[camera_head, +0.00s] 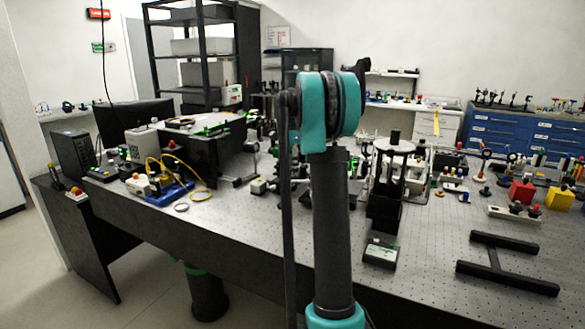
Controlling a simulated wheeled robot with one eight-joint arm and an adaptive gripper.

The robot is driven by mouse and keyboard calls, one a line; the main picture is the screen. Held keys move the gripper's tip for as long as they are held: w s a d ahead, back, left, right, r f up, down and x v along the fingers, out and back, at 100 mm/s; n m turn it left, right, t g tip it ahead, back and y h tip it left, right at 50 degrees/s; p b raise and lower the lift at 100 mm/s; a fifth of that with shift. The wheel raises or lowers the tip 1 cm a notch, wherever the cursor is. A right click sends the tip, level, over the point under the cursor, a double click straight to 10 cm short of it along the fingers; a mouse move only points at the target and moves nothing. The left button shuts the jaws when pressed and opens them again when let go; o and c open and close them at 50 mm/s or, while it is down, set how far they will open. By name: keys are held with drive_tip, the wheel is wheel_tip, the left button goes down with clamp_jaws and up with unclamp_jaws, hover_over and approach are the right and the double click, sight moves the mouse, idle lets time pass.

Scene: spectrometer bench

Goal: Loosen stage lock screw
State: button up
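I cannot pick out the stage lock screw in this view. A black upright instrument (385,205) with a pale round top plate and a dark cylinder on it stands on the optical table, just right of my arm. I cannot tell whether it is the stage. My dark arm with teal joints rises through the middle of the picture and covers part of the table behind it. My gripper does not show, so its distance from anything here cannot be seen.
The perforated optical table (430,262) fills the middle and right. A black H-shaped frame (508,262) lies at its right front. A red block (522,193) and a yellow block (559,198) stand behind. A blue base with yellow cable (160,188) is at left. Floor is clear at lower left.

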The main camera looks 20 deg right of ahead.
drive_tip(key=shift+c, duration=0.6)
clamp_jaws()
